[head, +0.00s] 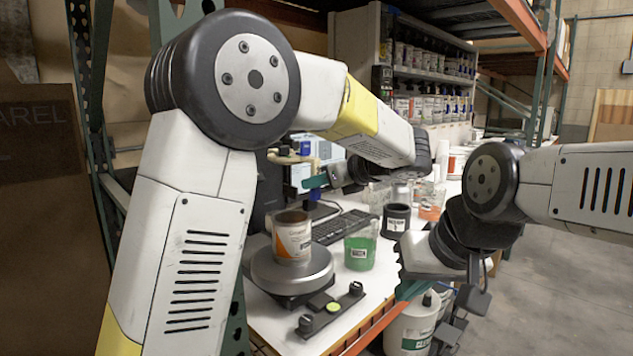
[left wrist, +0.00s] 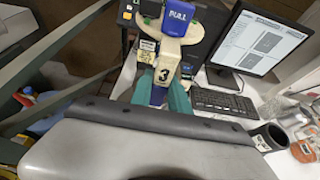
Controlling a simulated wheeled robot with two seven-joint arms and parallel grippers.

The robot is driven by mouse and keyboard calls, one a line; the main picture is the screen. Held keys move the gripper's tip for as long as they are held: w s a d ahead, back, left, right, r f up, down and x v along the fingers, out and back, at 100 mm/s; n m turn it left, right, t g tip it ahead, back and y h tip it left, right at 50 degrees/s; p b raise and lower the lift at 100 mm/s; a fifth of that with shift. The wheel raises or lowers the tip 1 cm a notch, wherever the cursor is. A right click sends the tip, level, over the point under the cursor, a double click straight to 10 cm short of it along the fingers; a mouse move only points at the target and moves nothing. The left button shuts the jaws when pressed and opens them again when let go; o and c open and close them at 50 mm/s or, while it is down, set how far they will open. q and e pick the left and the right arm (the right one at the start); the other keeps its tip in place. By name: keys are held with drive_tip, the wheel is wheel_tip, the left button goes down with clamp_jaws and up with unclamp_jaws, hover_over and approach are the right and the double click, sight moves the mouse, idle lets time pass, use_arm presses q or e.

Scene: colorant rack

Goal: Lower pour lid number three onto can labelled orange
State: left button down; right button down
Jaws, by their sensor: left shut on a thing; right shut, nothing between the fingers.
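The can with the orange label (head: 293,240) stands upright and open-topped on a round grey scale (head: 275,272). Pour lid number three (left wrist: 165,66), cream with a blue part marked PULL and a "3" tag, is between the teal fingers of my left gripper (left wrist: 160,95). In the head view the lid (head: 286,157) is higher than the can and clear of its rim; my left gripper (head: 316,182) partly hides behind my arm. My right gripper (head: 408,290) is shut and empty, at the table's front right edge.
A beaker of green liquid (head: 360,252) and a dark cup (head: 396,221) stand right of the can. A keyboard (head: 342,227) and a monitor (left wrist: 262,42) are behind. A black bar with knobs (head: 331,312) lies in front of the scale. A shelf of cans (head: 430,108) stands behind.

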use_arm(q)
drive_tip(key=shift+f, duration=7.25)
drive_tip(key=shift+f, duration=0.6)
drive_tip(key=c, duration=1.2)
unclamp_jaws()
drive_tip(key=shift+o, duration=0.2)
drive_tip(key=shift+d, duration=0.1)
